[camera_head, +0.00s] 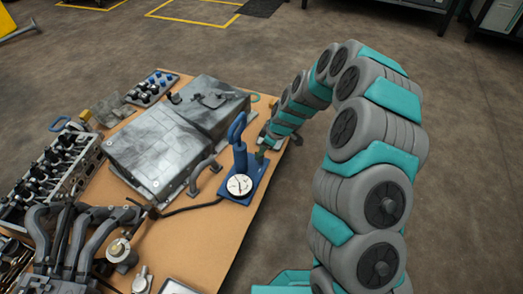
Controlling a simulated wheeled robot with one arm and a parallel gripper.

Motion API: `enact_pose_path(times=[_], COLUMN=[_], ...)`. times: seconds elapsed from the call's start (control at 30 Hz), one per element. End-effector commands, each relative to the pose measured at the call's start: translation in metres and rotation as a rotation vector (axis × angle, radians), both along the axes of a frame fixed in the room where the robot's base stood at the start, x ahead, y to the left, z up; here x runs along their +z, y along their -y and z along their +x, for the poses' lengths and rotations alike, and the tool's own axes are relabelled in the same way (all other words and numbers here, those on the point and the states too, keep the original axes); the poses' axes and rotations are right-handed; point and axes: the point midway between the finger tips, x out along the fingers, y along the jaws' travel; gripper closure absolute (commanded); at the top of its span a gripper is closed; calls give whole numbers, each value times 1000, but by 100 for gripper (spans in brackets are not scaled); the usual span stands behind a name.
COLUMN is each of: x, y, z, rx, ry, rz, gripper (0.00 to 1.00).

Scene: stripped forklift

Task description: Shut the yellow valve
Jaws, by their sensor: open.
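No valve that is clearly yellow can be made out. A small yellowish part (86,115) sits at the left of the workbench, too small to identify. A round greenish part (255,97) lies near the bench's far right edge, beside my arm. A blue hand pump (240,158) with a white dial gauge (239,185) stands at the bench's right edge. My gripper (264,148) is small in view, low at that edge, just right of the pump. Its jaws are open. Whether it touches anything there cannot be told.
A grey metal case (160,150) fills the bench's middle. Engine parts (50,175) and dark pipes (75,235) crowd the left. A black hose (190,209) runs left from the pump. The bench's front right (215,240) is bare; open floor lies right.

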Motion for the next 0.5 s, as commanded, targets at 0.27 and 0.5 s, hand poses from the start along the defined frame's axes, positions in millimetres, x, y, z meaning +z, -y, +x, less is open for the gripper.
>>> enact_pose_path(times=[0.27, 0.5], x=[1, 1], y=[0, 0], z=[0, 0], rx=[0, 0], ry=[0, 0], rz=[0, 0], gripper=[71, 98])
